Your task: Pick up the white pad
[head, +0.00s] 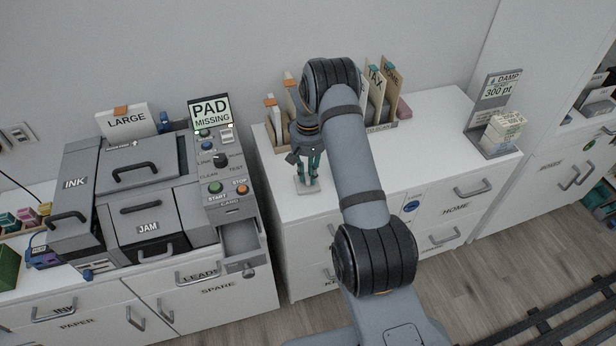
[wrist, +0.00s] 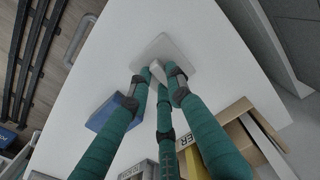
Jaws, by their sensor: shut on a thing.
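The white pad (head: 308,186) is a small pale square plate at the left part of the white desk top, in front of the folder box. It also shows in the wrist view (wrist: 172,46), with a short pale grip in its middle. My gripper (head: 309,175) comes down from above with its green fingers. In the wrist view the fingertips (wrist: 158,80) close in around the grip, and my gripper is shut on the white pad. I cannot tell whether the pad touches the desk top. The fingers hide part of the grip.
A box of folders (head: 381,118) stands behind. A printer (head: 150,200) with a "PAD MISSING" screen (head: 210,112) and an open drawer (head: 240,240) is at left. A "DAMP" stand (head: 492,125) is at right. A blue block (wrist: 104,112) lies near the fingers. The desk's right half is clear.

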